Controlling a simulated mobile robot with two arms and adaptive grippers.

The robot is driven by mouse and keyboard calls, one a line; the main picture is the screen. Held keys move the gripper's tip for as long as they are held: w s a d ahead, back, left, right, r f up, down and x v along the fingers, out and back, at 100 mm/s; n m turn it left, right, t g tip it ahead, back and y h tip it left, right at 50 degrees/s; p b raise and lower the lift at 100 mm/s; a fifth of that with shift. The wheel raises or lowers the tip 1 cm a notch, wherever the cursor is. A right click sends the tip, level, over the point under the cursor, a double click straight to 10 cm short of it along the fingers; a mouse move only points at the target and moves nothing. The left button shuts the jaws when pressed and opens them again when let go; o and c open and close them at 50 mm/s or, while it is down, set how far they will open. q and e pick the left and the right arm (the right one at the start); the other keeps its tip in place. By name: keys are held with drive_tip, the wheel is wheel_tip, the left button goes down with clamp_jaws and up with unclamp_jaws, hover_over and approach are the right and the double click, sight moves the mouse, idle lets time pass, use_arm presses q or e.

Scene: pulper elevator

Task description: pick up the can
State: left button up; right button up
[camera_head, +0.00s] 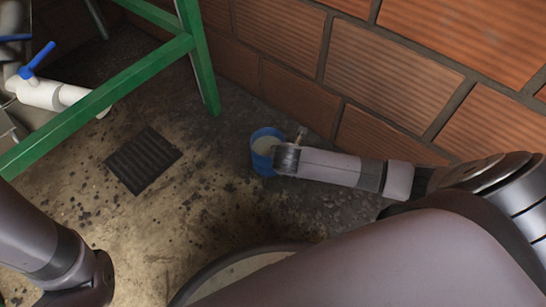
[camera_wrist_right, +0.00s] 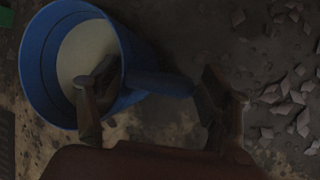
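The blue can (camera_head: 264,140) stands upright on the floor near the brick wall. It looks open at the top and pale inside. In the right wrist view the can (camera_wrist_right: 38,70) fills the upper left, and a blue handle (camera_wrist_right: 160,83) juts from its right side. My right gripper (camera_wrist_right: 158,76) is open around the handle. One finger reaches over the can's mouth and the other is beyond the handle's outer end. In the head view the right gripper (camera_head: 290,150) is at the can's right side. My left arm shows at the lower left; its gripper is out of view.
A brick wall (camera_head: 390,70) rises close behind and right of the can. A green metal frame (camera_head: 196,55) stands to the left, with a white pipe (camera_head: 45,93) and blue valve. A dark grate (camera_head: 143,160) lies in the floor. Gravel (camera_wrist_right: 290,100) lies right of the can.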

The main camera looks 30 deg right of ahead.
clamp_jaws()
idle(0.8)
drive_tip(key=shift+w+r, duration=0.15)
